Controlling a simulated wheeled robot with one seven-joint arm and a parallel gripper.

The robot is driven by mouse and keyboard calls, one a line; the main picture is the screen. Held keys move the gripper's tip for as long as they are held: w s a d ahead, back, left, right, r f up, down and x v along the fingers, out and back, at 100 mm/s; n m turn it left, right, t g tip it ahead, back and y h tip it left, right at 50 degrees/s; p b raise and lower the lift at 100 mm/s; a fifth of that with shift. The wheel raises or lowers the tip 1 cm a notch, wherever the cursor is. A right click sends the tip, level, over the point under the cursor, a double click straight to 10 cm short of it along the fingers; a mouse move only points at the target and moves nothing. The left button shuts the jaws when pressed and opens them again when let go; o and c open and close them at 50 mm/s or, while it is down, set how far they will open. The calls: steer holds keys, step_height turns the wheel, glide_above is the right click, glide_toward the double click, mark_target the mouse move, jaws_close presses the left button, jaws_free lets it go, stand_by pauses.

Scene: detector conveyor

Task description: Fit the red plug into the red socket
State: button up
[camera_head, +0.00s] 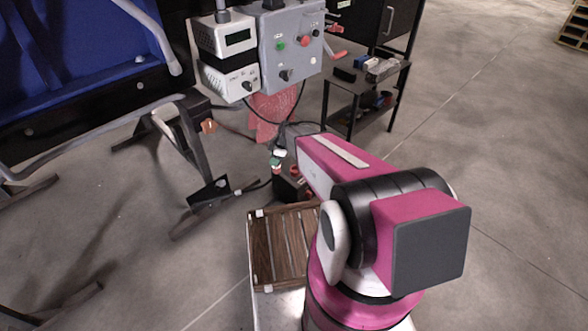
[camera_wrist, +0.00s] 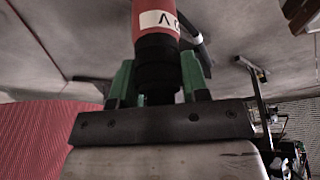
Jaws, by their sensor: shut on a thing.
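My gripper (camera_wrist: 158,82) shows in the wrist view with its two green fingers closed on either side of the red plug (camera_wrist: 155,20). The plug has a red body with a white lettered label and a black collar between the fingers. In the head view my gripper (camera_head: 275,163) is small, low in front of the control boxes and partly hidden by my pink arm. The plug is hard to make out there. I cannot pick out the red socket with certainty in either view.
A grey control box (camera_head: 290,45) with knobs and a red lever stands at the back, beside a white meter (camera_head: 231,84). A red mesh panel (camera_head: 272,112) hangs below. A black side table (camera_head: 368,92) is at right. A slatted wooden crate (camera_head: 262,252) is near my arm.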

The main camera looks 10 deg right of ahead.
steer(key=shift+w+d+f, duration=1.1)
steer(key=shift+d+f, duration=0.6)
steer(key=shift+f, duration=0.05)
steer(key=shift+w+d+f, duration=1.15)
steer(key=shift+d+f, duration=0.6)
steer(key=shift+w+d+f, duration=1.1)
steer(key=shift+d+f, duration=0.6)
steer(key=shift+f, duration=0.05)
steer(key=shift+f, duration=0.1)
steer(key=o, duration=1)
